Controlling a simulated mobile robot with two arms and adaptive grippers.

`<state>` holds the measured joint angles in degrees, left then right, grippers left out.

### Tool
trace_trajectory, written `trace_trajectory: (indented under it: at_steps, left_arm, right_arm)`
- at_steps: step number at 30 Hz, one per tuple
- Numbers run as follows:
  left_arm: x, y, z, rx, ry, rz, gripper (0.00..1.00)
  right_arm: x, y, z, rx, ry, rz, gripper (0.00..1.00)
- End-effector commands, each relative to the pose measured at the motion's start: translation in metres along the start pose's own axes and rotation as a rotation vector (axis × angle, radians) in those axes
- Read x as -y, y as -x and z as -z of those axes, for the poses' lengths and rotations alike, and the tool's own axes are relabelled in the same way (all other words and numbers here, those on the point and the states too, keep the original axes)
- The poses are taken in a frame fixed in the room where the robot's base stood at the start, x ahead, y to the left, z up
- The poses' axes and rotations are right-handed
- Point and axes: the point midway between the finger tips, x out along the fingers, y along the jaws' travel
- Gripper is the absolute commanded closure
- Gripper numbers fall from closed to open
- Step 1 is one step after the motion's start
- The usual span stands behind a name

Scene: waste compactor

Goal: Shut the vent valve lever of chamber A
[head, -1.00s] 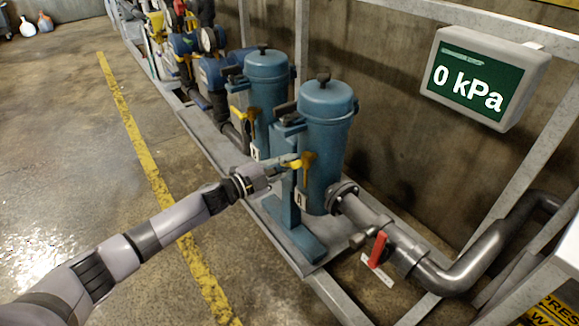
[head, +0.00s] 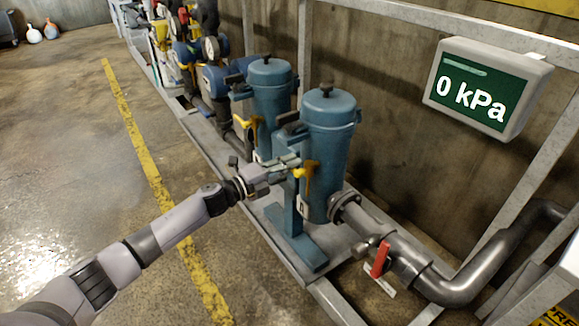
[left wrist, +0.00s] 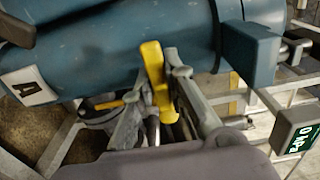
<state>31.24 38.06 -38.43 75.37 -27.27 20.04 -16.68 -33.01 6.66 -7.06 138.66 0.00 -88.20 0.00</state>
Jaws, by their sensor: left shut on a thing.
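The near blue chamber (head: 327,130) stands upright on the skid. The left wrist view shows a blue chamber body (left wrist: 110,50) with an "A" label (left wrist: 28,85). The yellow vent lever (head: 307,174) is on the side of the near chamber facing my left arm. My left gripper (head: 290,163) is at that lever. In the left wrist view the yellow lever (left wrist: 153,70) stands between the two fingers, and the gripper is shut on it. The fingers hide part of the lever in the head view. My right gripper is not in view.
A second blue chamber (head: 268,95) with its own yellow lever (head: 249,124) stands just behind. A red-handled valve (head: 380,259) sits on the grey outlet pipe at the lower right. A display (head: 488,88) reads 0 kPa.

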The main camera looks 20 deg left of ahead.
Motion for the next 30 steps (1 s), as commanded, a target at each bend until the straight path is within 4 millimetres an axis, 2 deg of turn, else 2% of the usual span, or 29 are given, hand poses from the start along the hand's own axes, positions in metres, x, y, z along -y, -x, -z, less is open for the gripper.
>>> trace_trajectory:
  at_steps: [10,11,19,30]
  left_arm:
    - [-0.0019,0.0004,0.0007,-0.002,-0.009,-0.004,1.0]
    - [-0.0019,0.0004,0.0007,-0.002,-0.009,-0.004,0.85]
    - [-0.001,0.0002,0.0004,-0.001,-0.006,-0.002,0.67]
    - [-0.0008,0.0032,-0.0002,0.0,-0.004,-0.002,0.66]
  right_arm:
    - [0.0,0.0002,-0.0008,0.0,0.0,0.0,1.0]
    - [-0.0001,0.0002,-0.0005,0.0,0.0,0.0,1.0]
    - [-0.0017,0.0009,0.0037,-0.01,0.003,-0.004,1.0]
    - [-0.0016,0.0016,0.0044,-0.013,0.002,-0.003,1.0]
